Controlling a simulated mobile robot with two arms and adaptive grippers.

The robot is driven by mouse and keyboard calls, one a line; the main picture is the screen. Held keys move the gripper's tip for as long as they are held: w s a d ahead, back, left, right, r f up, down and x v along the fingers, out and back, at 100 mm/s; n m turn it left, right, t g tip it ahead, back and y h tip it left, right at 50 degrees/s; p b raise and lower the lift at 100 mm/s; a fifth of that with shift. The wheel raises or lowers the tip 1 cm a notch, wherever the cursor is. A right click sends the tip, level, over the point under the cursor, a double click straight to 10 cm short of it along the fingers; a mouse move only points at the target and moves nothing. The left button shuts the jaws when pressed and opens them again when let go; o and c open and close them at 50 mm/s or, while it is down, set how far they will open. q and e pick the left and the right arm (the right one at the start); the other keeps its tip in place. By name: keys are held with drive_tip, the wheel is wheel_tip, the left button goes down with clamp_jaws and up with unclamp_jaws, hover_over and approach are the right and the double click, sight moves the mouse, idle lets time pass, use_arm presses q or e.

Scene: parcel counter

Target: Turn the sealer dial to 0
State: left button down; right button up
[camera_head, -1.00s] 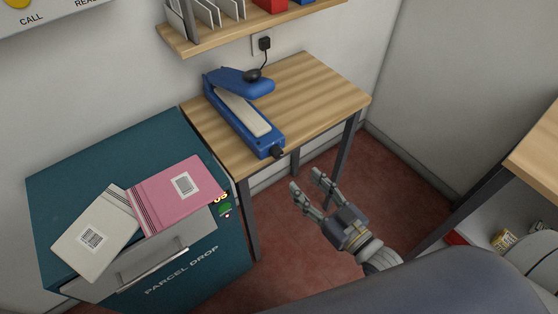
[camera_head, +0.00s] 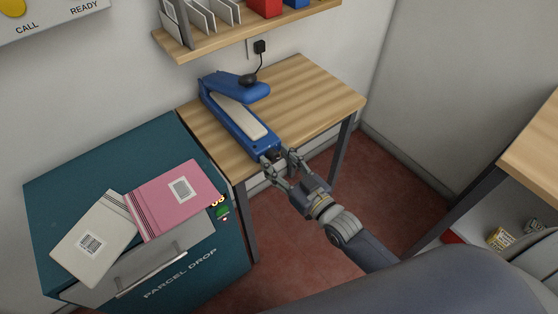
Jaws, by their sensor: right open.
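The blue sealer (camera_head: 238,122) with its pale top strip stands on the wooden table, its lid arm raised at the back. Its small dark dial (camera_head: 274,153) is on the end facing me, at the table's front edge. My right gripper (camera_head: 278,160) is open, with its two fingertips on either side of the dial. I cannot tell whether the fingers touch it. The dial's marks are too small to read. My left gripper is not in view.
The wooden table (camera_head: 318,96) is clear to the right of the sealer. A teal parcel drop box (camera_head: 100,160) stands at left with a pink parcel (camera_head: 165,207) and a cream parcel (camera_head: 88,252) on top. A shelf (camera_head: 205,42) hangs above.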

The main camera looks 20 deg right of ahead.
drive_tip(key=c, duration=1.1)
drive_tip(key=shift+o, duration=0.2)
